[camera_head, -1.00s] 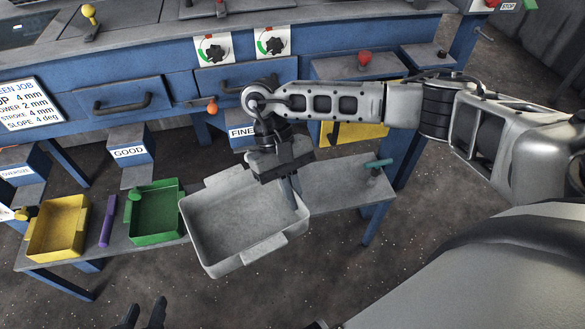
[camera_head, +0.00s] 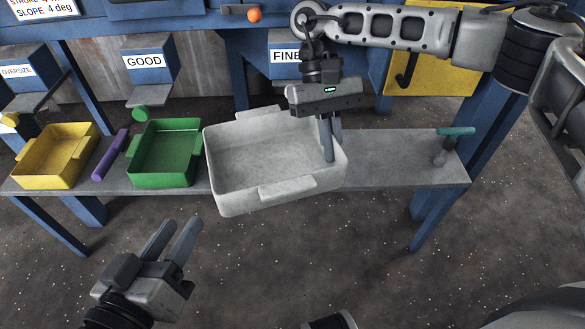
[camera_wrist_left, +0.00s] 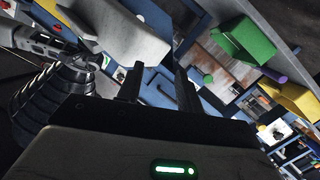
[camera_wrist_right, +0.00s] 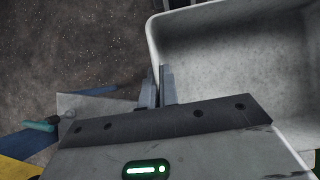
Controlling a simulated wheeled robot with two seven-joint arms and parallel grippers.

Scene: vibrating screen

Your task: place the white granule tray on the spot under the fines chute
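The white granule tray (camera_head: 262,199) hangs slightly tilted over the front edge of the low bench, right of the green tray, and appears empty. My right gripper (camera_head: 328,150) is shut on its right wall, one finger inside. In the right wrist view the fingers (camera_wrist_right: 160,88) straddle the rim of the tray (camera_wrist_right: 225,65). The fines chute (camera_head: 284,58) is behind the tray and partly hidden by my right arm. The bench spot beneath it is largely hidden by the tray. My left gripper (camera_head: 175,238) is open and empty, low in front of the bench.
A green tray (camera_head: 165,182) sits close left of the white tray, then a purple bar (camera_head: 110,155) and a yellow tray (camera_head: 45,180). The bench surface (camera_head: 390,165) between is bare.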

